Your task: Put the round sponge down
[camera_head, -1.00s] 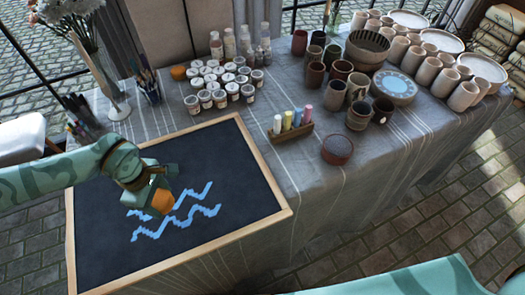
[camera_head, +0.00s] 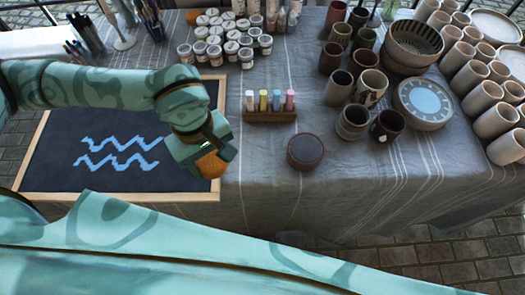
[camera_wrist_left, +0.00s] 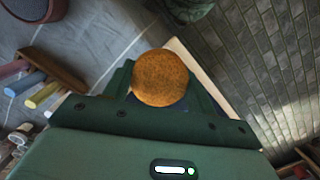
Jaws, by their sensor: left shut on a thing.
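My left gripper (camera_head: 205,157) is shut on the round orange sponge (camera_head: 211,165), above the lower right corner of the framed blackboard. In the left wrist view the sponge (camera_wrist_left: 160,78) sits between the two green fingers. The blackboard (camera_head: 60,135) has a light wooden frame and two blue zigzag lines. It lies on the grey cloth of the table (camera_head: 255,180). My right gripper is not in view; a large teal part of my own body fills the bottom of the head view.
A wooden holder (camera_head: 270,116) with several coloured chalks stands right of the blackboard. A dark round lidded pot (camera_head: 306,151) is right of it. Paint jars (camera_head: 215,40) stand behind, cups and a blue-centred plate (camera_head: 423,101) at right. Cloth between board and pot is clear.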

